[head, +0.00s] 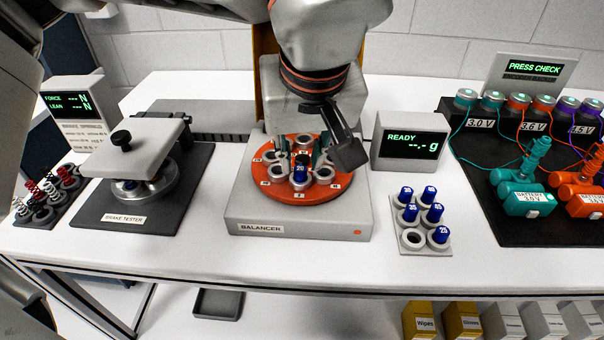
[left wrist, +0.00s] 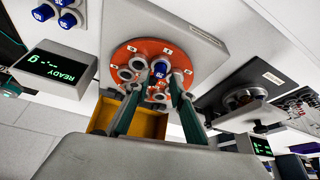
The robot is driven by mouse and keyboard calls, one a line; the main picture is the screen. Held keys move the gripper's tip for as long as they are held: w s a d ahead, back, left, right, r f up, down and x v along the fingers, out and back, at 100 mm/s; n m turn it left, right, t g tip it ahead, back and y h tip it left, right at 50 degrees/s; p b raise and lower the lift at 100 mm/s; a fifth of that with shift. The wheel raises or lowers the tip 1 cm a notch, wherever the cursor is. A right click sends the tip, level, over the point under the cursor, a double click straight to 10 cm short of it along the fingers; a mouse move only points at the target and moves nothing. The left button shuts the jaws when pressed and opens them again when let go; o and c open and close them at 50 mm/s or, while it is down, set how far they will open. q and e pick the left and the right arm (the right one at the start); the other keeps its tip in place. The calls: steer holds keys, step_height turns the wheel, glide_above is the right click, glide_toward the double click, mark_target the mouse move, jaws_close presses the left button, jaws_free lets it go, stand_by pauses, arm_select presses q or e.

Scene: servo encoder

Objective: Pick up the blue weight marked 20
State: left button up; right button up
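The blue weight marked 20 (head: 300,170) stands upright at the near side of the orange disc (head: 332,189) on the balancer (head: 300,222). It also shows in the left wrist view (left wrist: 160,69), between the ends of two teal fingers. My left gripper (head: 302,152) points down over the disc, with its fingers apart on either side of the weight. It is open; the left wrist view (left wrist: 159,76) shows no clear contact with the weight. My right gripper is in neither view.
A READY display (head: 408,141) stands behind the rack.

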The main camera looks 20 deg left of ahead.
mark_target(300, 176)
arm_select(q)
steer(key=x, duration=0.2)
steer(key=shift+w+f, duration=0.15)
steer(key=shift+f, duration=0.25)
steer(key=c, duration=0.6)
steer(key=shift+r, duration=0.1)
